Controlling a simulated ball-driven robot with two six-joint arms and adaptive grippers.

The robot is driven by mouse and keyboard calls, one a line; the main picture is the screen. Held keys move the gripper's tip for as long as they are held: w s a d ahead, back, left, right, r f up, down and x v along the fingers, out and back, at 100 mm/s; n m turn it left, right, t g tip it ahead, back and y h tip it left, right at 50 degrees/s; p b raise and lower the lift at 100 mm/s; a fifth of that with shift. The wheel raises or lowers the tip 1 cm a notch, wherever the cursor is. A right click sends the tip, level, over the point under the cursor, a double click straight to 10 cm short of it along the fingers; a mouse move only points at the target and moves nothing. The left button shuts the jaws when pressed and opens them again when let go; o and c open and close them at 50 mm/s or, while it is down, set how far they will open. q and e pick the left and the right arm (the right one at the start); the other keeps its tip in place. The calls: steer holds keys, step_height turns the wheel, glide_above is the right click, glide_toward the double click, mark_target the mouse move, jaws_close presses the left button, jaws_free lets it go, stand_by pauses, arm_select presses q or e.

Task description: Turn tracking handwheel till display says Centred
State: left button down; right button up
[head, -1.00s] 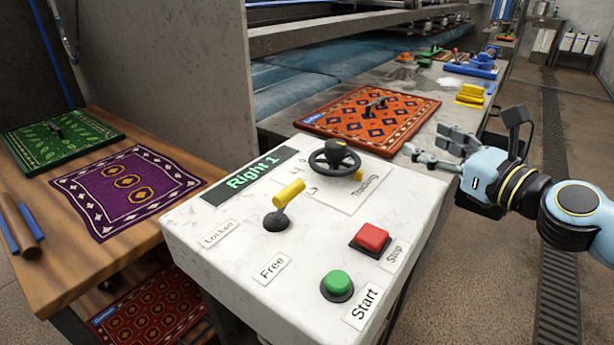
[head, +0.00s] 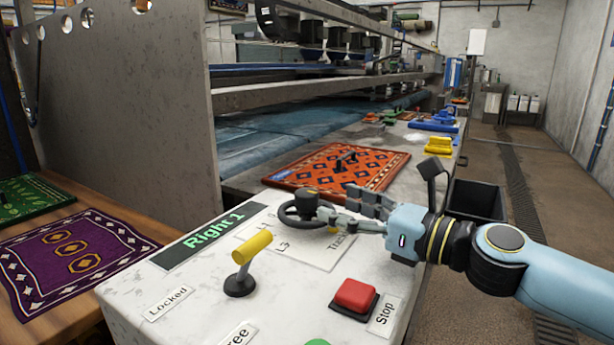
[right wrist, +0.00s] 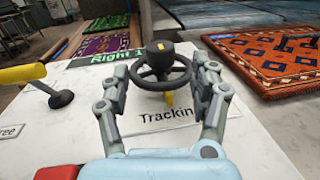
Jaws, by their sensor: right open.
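The black tracking handwheel (head: 300,207) stands on the white control panel (head: 130,290). In the right wrist view the handwheel (right wrist: 160,66) has a black hub with a yellow mark, and a yellow part shows below its rim. The display (head: 208,238) reads "Right 1" in green. My right gripper (head: 335,205) is at the right side of the handwheel in the head view. In the right wrist view its open fingers (right wrist: 162,85) stand left and right of the wheel's near rim; whether they touch it I cannot tell. My left gripper is not in view.
A yellow-handled lever (head: 245,260) stands left of the wheel, between labels Locked and Free. A red Stop button (head: 354,296) is on the panel's near right. An orange rug (head: 345,180) lies behind the panel, and a purple rug (head: 60,250) lies on the left table.

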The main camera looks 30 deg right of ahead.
mark_target(316, 197)
steer(key=p+x, duration=0.1)
steer(key=x, duration=0.5)
steer(key=shift+w, duration=0.3)
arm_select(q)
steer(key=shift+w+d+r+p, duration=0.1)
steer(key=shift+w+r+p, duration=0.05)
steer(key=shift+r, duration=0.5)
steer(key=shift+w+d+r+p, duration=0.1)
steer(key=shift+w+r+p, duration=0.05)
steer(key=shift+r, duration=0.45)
arm_select(e)
steer(key=shift+w+a, duration=0.3)
steer(key=shift+w, duration=0.35)
steer(key=shift+c, duration=0.5)
steer(key=c, duration=1.1)
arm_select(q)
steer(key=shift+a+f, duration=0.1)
arm_select(e)
steer(key=shift+f, duration=0.1)
steer(key=shift+c, duration=0.3)
